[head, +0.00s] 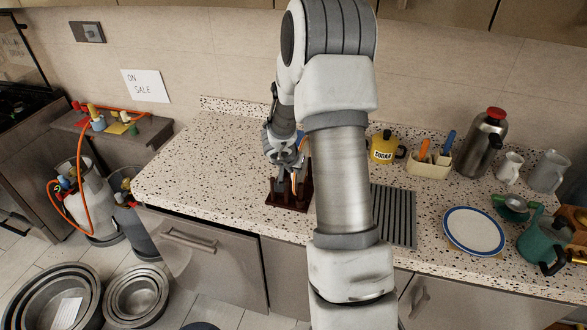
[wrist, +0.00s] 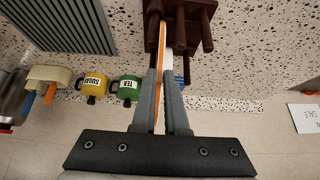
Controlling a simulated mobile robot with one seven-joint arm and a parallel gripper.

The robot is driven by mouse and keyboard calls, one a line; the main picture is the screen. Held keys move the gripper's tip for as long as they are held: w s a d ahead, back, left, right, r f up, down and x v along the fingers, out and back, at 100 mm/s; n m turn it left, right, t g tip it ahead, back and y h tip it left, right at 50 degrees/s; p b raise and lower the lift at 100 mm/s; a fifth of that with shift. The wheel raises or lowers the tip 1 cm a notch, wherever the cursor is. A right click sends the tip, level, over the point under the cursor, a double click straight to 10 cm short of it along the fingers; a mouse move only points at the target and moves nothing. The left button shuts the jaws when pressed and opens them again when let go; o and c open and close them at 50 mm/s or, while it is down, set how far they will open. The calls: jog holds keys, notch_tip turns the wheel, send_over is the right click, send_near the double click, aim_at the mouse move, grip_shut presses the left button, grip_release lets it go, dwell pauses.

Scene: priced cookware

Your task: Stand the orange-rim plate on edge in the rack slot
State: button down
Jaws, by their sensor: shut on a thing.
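My gripper (wrist: 160,76) is shut on the orange-rim plate (wrist: 161,35), which shows edge-on in the wrist view as an orange strip with a narrow white face. In the head view my gripper (head: 287,172) is directly over the dark brown wooden rack (head: 287,204) on the counter. In the wrist view the plate's far part lies between posts of the rack (wrist: 190,25). I cannot tell whether its lower edge touches the rack base. My arm hides much of the plate in the head view.
A grey ribbed mat (head: 395,215) lies right of the rack. A blue-rim plate (head: 473,230) lies flat farther right. A yellow sugar pot (head: 383,148), utensil holder (head: 428,166) and flask (head: 482,143) stand behind. A green tea pot (wrist: 126,90) shows in the wrist view. The counter left of the rack is clear.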

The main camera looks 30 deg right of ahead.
jog(key=shift+f, duration=0.5)
jog(key=c, duration=0.9)
grip_release()
jog(key=shift+o, duration=0.3)
jog(key=o, duration=0.6)
jog(key=shift+r, duration=0.15)
jog(key=p+v, duration=0.1)
jog(key=v, duration=1.6)
jog(key=shift+s+r, duration=0.1)
jog(key=shift+s, duration=0.05)
